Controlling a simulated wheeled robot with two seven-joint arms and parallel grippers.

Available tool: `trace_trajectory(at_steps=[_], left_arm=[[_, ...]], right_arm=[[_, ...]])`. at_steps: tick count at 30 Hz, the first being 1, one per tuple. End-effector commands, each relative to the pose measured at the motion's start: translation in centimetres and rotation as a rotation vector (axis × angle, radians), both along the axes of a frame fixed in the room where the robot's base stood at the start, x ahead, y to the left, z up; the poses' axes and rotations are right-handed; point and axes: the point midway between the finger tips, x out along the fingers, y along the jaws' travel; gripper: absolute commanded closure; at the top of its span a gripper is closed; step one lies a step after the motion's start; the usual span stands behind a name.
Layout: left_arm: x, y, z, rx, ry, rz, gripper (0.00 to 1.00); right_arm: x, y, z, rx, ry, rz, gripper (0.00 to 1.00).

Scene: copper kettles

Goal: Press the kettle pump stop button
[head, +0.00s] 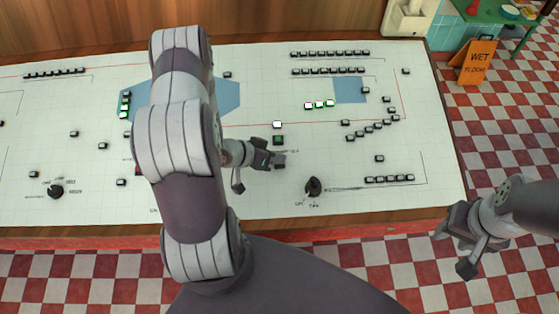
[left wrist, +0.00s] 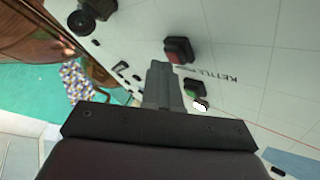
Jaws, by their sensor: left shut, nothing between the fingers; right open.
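A red button (left wrist: 178,50) shows in the left wrist view on the white panel, beside printed text that begins "KETTLE"; the rest of the text is hard to read. A green button (left wrist: 193,90) and a lit white one (left wrist: 200,104) lie in line with it. In the head view the green button (head: 278,140) and the white one (head: 277,124) show just beyond my left gripper (head: 279,160), which hides the red one. My left gripper (left wrist: 160,70) is shut and empty, its tip close beside the red button; contact cannot be told. My right gripper (head: 456,250) is open, off the panel's right front edge.
The white panel (head: 240,195) carries many small dark buttons, several lit green. A black knob (head: 314,187) stands right of my left gripper, another knob (head: 56,191) at the far left. My left arm hides part of the panel.

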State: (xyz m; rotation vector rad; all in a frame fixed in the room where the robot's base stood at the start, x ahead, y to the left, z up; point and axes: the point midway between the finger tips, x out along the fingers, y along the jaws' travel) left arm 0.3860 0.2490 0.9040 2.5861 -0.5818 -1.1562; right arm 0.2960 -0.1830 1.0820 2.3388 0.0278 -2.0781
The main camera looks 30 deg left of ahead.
Motion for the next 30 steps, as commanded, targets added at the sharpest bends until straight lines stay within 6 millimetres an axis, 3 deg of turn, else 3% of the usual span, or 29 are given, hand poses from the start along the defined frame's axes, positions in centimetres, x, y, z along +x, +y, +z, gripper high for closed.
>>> trace_trajectory(at_steps=[30], left_arm=[[0.12,0.07,-0.67,0.0,0.0,0.0,1.0]], right_arm=[[0.0,0.0,-0.34,0.0,0.0,0.0,0.57]])
